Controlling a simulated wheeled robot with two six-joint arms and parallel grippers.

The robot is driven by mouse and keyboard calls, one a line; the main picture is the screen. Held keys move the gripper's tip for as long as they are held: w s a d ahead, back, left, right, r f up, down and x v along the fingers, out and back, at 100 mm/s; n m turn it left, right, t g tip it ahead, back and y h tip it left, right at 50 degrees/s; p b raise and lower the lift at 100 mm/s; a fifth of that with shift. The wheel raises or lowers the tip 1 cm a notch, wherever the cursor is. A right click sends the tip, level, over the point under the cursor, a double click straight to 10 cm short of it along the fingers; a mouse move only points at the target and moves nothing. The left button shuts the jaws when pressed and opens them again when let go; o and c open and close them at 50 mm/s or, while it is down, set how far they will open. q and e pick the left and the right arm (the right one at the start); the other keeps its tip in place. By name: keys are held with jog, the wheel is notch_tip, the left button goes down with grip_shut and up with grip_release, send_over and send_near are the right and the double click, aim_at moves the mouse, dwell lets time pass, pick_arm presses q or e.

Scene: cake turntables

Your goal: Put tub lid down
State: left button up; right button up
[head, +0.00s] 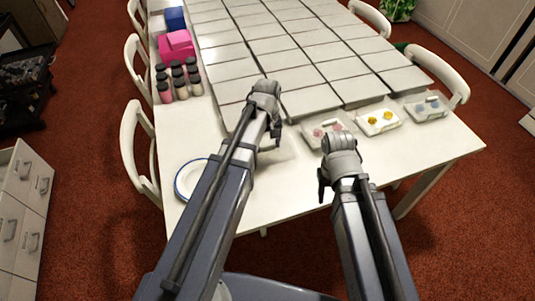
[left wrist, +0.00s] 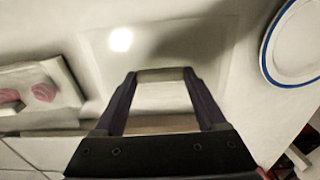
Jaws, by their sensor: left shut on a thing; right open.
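A pale, see-through square tub lid (left wrist: 180,45) is between the fingers of my left gripper (left wrist: 162,75) in the left wrist view. It lies flat over the white table, close to its surface; I cannot tell if it touches. In the head view my left gripper (head: 271,140) is left of the tub with pink pieces (head: 322,132), and the lid (head: 282,152) shows faintly beside it. This tub also shows at the left of the left wrist view (left wrist: 40,88). My right gripper (head: 322,186) is open and empty near the table's front edge.
Tubs with yellow (head: 378,122) and blue pieces (head: 428,108) stand farther right. A blue-rimmed white plate (head: 192,180) lies front left. Several bottles (head: 179,82) and a pink box (head: 176,46) stand on the left side. Grey tiles (head: 300,60) cover the table's middle.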

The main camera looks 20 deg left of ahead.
aim_at(267, 146)
pick_arm(q)
jog(key=shift+f+b, duration=1.8)
jog(key=shift+f, duration=0.1)
jog(key=shift+f, duration=0.15)
jog(key=o, duration=1.3)
jog(key=shift+c, duration=0.2)
jog(key=shift+r, duration=0.2)
notch_tip(267, 146, up, 12)
jog(key=p, duration=1.2)
jog(key=shift+r, duration=0.1)
jog(key=s+d+m+y, duration=0.1)
jog(key=s+d+m, duration=0.9)
jog(key=s, duration=0.4)
jog(key=shift+s+d+m, duration=0.15)
jog(key=shift+d+m, duration=0.1)
jog(key=shift+m, duration=0.05)
